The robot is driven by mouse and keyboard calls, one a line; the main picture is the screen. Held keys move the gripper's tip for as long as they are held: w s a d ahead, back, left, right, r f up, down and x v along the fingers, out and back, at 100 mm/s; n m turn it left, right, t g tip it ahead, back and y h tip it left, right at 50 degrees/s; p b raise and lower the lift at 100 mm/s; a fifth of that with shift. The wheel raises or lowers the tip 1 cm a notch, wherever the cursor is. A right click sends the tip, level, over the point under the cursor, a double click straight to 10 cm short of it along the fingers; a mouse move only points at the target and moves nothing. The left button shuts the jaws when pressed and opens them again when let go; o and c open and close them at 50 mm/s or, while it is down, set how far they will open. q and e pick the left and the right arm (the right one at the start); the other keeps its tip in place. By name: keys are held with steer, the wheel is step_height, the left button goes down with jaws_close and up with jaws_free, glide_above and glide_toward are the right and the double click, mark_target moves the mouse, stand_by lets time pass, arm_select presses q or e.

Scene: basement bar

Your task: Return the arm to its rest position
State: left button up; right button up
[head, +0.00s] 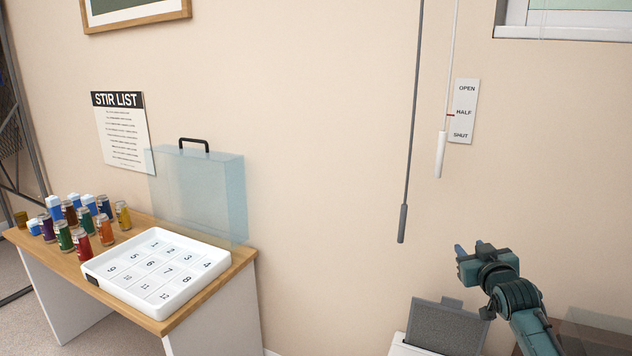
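My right arm comes in from the lower right, a teal and dark grey arm. My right gripper (471,248) is raised in front of the bare wall, its fingers pointing up and to the left. Two fingertips show with a gap between them, and nothing is held. The gripper is below and to the right of the hanging grey rod (404,222) and below the white pull cord handle (440,155), apart from both in the picture. My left gripper is out of view.
A wooden-topped table (165,322) at left bears a white numbered tray (189,299), several cans (104,229) and a clear bluish cover (200,195) with a black handle. A grey-lidded white bin (446,327) stands below my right gripper. An OPEN/HALF/SHUT plate (464,100) is on the wall.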

steer(key=s+a+f+n+g+y, duration=0.1)
steer(key=s+a+f, duration=0.5)
steer(key=s+f, duration=0.25)
steer(key=s+a+f+n+g+y, duration=0.1)
steer(key=s+a+f+g+y, duration=0.1)
steer(key=s+a+f, duration=0.5)
steer(key=s+a+f+g, duration=0.1)
steer(key=s+a+f, duration=0.1)
steer(key=s, duration=0.6)
steer(key=s+a+f+g+y, duration=0.1)
steer(key=s+a+f, duration=0.2)
steer(key=s, duration=0.5)
steer(key=s+a+f+g, duration=0.1)
steer(key=s+f, duration=0.3)
steer(key=s, duration=0.4)
steer(key=shift+a+f+m+y, duration=0.3)
steer(key=shift+a+y, duration=0.1)
steer(key=shift+a, duration=0.5)
